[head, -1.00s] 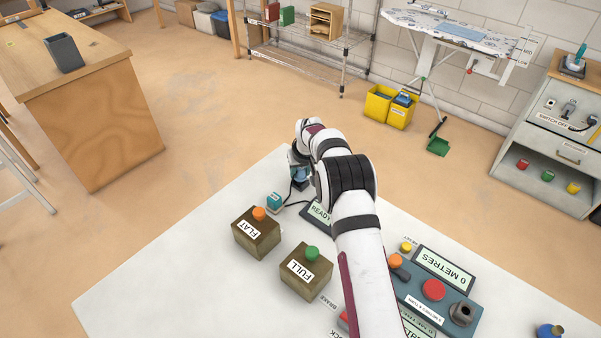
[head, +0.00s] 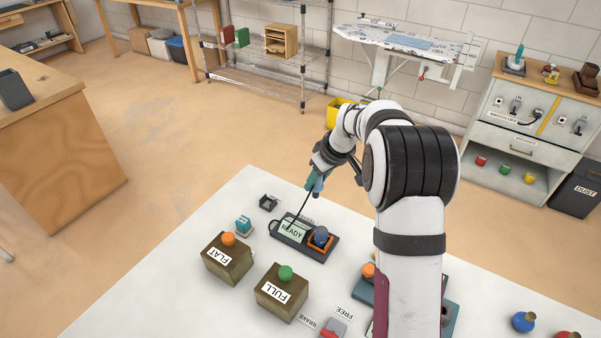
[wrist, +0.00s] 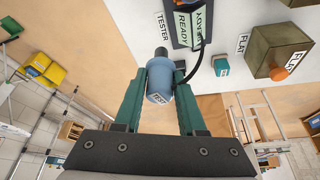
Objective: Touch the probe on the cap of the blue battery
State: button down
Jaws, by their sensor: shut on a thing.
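My gripper (head: 316,182) is shut on a blue probe (wrist: 159,82) with a dark tip, held above the white table. In the wrist view my gripper (wrist: 164,72) has one green finger on each side of the probe. A black cable runs to the tester (head: 292,252), whose display reads READY. A dark blue round-topped thing (head: 320,236) stands in an orange frame at the tester's right end, apart from the probe. A blue round thing with a brownish top (head: 523,321) stands at the lower right. I cannot tell which is the blue battery.
A teal block (head: 244,224) and a small black holder (head: 268,203) are left of the tester. Wooden boxes marked FLAT (head: 228,259) and FULL (head: 281,292) stand in front. A control panel is partly behind my arm. A drawer cabinet (head: 519,146) stands at the back right.

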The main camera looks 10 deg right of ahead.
jog(key=s+r+n+g+y, duration=0.1)
jog(key=s+r+n+y, duration=0.1)
jog(key=s+n, duration=0.4)
jog(key=shift+s+f, duration=0.15)
jog(key=shift+f, duration=0.85)
jog(key=shift+s+f, duration=0.2)
jog(key=shift+f, duration=0.75)
jog(key=shift+s+f, duration=0.15)
jog(key=shift+f, duration=0.85)
jog(key=shift+f, duration=0.6)
notch_tip(320, 180, up, 7)
jog(key=shift+w, duration=0.1)
dwell(0.9)
